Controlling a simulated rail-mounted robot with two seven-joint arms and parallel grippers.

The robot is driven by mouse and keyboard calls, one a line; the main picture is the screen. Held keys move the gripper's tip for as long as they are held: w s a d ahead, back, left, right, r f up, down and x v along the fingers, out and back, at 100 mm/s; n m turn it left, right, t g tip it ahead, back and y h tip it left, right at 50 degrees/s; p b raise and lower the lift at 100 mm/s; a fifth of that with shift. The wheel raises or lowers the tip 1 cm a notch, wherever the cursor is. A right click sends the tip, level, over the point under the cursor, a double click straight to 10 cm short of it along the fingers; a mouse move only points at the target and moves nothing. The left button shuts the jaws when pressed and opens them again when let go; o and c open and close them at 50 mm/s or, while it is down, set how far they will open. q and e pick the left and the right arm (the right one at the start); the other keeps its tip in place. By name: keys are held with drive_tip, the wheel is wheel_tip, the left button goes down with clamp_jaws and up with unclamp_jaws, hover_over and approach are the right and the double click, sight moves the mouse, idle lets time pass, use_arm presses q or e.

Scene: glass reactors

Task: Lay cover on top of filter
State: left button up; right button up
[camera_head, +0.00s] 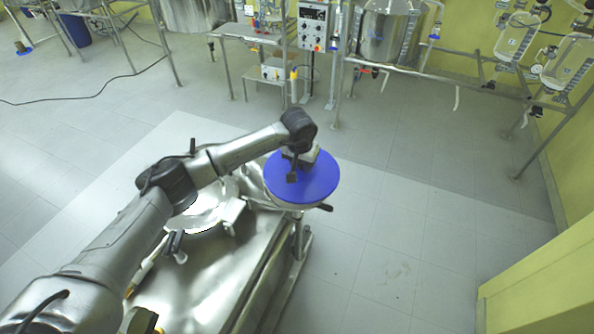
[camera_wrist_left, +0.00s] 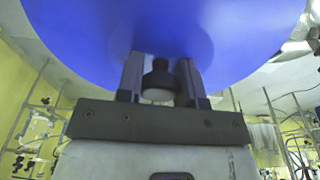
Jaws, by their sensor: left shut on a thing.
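The cover is a flat blue disc (camera_head: 322,186) with a dark knob, which shows in the left wrist view (camera_wrist_left: 158,80). My left gripper (camera_head: 293,175) is above the disc, shut on the cover's knob, with a finger on each side of it. The disc fills the top of the left wrist view (camera_wrist_left: 165,25). Directly under the disc in the head view, a pale round rim (camera_head: 280,202), apparently the filter, shows at the far corner of the steel table. The disc hides most of it. I cannot tell whether disc and rim touch. My right gripper is not in view.
The steel table (camera_head: 205,268) carries a round shiny metal vessel (camera_head: 205,216) with clamps, left of the disc and partly behind my left arm. A dark handle (camera_head: 325,207) sticks out right of the rim. Frames with glass reactors (camera_head: 518,38) stand at the back. Floor on the right is clear.

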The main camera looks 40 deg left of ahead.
sight(297, 169)
use_arm(q)
drive_tip(key=shift+a+f, duration=0.5)
drive_tip(key=shift+a, duration=0.3)
drive_tip(key=shift+f+p, duration=0.55)
drive_tip(key=shift+f, duration=1.45)
drive_tip(key=shift+f, duration=0.2)
drive_tip(key=o, duration=1)
drive_tip(key=shift+r, duration=0.1)
